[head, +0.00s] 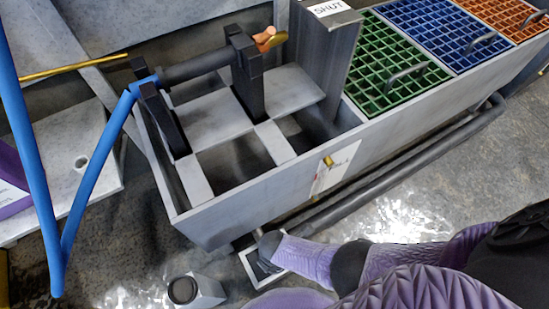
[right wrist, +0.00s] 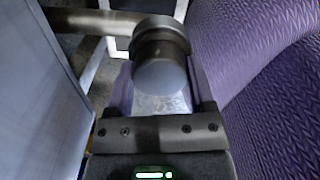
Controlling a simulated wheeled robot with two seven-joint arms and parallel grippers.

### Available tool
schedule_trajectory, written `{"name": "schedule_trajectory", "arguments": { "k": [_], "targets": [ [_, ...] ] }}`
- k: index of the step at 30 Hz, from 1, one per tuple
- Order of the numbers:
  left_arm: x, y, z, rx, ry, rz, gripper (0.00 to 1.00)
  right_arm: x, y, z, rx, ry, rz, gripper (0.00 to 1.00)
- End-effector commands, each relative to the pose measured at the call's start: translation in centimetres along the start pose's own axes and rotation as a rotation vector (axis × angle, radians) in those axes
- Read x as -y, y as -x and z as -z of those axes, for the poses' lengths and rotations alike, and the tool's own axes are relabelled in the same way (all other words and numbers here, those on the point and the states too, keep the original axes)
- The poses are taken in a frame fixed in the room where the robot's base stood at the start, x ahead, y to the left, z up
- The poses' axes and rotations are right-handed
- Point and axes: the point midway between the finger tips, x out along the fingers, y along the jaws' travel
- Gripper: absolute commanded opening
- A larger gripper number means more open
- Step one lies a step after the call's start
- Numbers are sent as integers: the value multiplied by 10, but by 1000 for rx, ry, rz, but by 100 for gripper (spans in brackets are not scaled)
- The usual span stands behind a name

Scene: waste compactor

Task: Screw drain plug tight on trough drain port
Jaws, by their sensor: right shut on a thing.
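The drain plug (right wrist: 160,76) is a grey, round-ended piece in the right wrist view. It lies between the fingers of my right gripper (right wrist: 158,92), which is shut on it. A darker collar (right wrist: 160,36) sits directly behind the plug, in line with it, at the end of a horizontal drain pipe (right wrist: 85,20). I cannot tell how far the plug is threaded. In the head view my right gripper (head: 269,243) is low beside the front wall of the grey trough (head: 225,222), and the plug is mostly hidden there. My left gripper is not in view.
A white-rimmed square tray (head: 284,275) lies on the floor under my right gripper. A grey block with a black round top (head: 203,291) stands to its left. Dark pipes (head: 420,160) run along the trough front. A blue bent bar (head: 95,180) stands at left.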

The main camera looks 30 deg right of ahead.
Motion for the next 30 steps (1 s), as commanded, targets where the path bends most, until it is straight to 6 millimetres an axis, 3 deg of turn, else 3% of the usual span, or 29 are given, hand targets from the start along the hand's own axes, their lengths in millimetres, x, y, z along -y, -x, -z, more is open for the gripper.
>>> {"name": "schedule_trajectory", "arguments": {
  "k": [3,5,13,18,26,30],
  "targets": [
    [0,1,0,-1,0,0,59,0,0,1,-3,-271,1,0],
    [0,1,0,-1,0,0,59,0,0,0,-2,-357,1,0],
    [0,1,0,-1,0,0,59,0,0,0,-1,-410,1,0],
    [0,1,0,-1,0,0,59,-1,0,1,-2,-770,2,0],
    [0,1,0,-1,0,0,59,-1,0,0,-1,-834,2,0],
    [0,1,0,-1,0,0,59,-1,0,1,-3,-1083,5,0]
  ]
}}
